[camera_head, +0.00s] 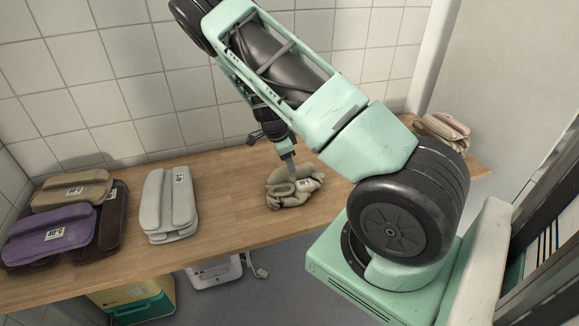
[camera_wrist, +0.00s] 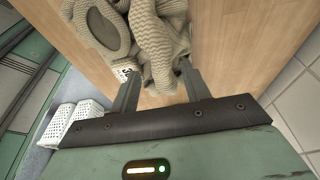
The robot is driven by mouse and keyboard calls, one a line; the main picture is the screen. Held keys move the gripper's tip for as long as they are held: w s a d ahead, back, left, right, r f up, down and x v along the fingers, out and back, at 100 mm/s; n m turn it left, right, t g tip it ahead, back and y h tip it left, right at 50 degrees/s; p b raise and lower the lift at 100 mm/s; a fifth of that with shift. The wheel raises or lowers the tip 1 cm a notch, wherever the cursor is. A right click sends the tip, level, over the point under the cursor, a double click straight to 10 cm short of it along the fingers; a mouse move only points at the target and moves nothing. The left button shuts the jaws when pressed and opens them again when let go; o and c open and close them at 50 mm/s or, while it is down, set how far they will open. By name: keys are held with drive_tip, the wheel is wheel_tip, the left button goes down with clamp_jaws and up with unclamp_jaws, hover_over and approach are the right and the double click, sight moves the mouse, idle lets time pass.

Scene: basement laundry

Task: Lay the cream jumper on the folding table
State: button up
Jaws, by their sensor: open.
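A crumpled beige-cream knitted jumper (camera_head: 294,187) with a white tag lies on the wooden folding table (camera_head: 225,210), right of the table's middle. My gripper (camera_head: 290,165) is directly above the jumper, pointing down, its fingertips at or close to the cloth. In the wrist view the jumper (camera_wrist: 158,40) fills the top middle, its ribbed folds between and beyond the fingertips. My gripper's two fingers (camera_wrist: 158,85) stand wide apart there, one at each side of the near folds. Whether the fingertips touch the jumper is hard to tell.
A folded pale grey garment (camera_head: 168,205) lies left on the table. Further left are purple (camera_head: 48,238), tan (camera_head: 72,190) and dark brown folded clothes. A tiled wall runs behind. White baskets (camera_wrist: 70,120) stand on the floor.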

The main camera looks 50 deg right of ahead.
drive_tip(key=v, duration=1)
drive_tip(key=s+a+r+n+y, duration=0.3)
drive_tip(key=a+n, duration=0.5)
drive_tip(key=a, duration=0.7)
drive_tip(key=s+a+r+n+y, duration=0.1)
drive_tip(key=s+a+r+n, duration=0.5)
drive_tip(key=a, duration=1)
drive_tip(key=s+a+r+n, duration=0.2)
drive_tip(key=s+a+n, duration=0.3)
drive_tip(key=s+n, duration=0.2)
drive_tip(key=s+a+r+n+t, duration=0.1)
drive_tip(key=s+a+r+n, duration=0.1)
drive_tip(key=s+a+n, duration=0.3)
drive_tip(key=shift+s+r+n+t+h+b, duration=0.4)
drive_tip(key=shift+s+n, duration=1.4)
drive_tip(key=shift+n, duration=1.3)
drive_tip(key=shift+a+f, duration=0.1)
drive_tip(key=shift+a, duration=0.05)
